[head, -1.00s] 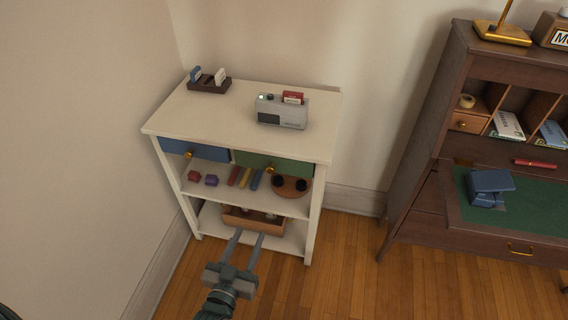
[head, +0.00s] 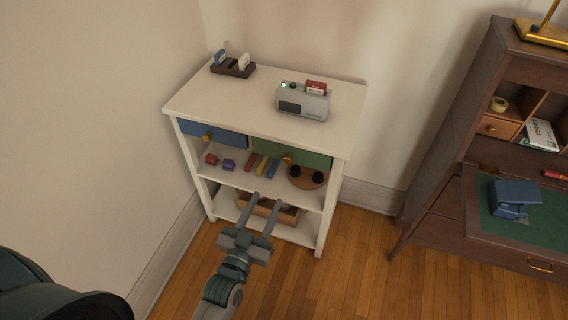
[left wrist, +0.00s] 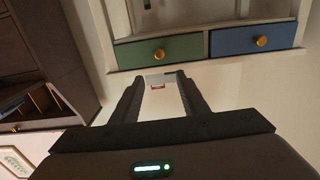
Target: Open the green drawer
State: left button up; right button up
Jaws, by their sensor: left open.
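The green drawer (head: 317,158) is shut, under the right half of the white cabinet's top (head: 240,112). Its round gold knob (head: 287,159) shows at its front. In the left wrist view, which looks upside down, the green drawer (left wrist: 185,47) and its knob (left wrist: 159,54) lie just beyond my fingertips. My left gripper (head: 267,197) is open and empty. In the head view its fingers point at the cabinet, below and left of the knob and apart from it. It also shows in the left wrist view (left wrist: 162,84). My right gripper is out of view.
A blue drawer (head: 228,139) with a gold knob is beside the green one. Small blocks and a round wooden tray (head: 307,181) sit on the shelf below. A grey device (head: 315,105) stands on top. A dark desk (head: 430,228) is at right, with wood floor between.

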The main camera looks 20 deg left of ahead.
aim_at(287, 159)
pick_arm(q)
jog(key=w, duration=1)
jog(key=w+p, duration=0.1)
jog(key=w, duration=0.4)
jog(key=shift+w+d, duration=0.1)
jog(key=shift+d, duration=0.15)
grip_shut()
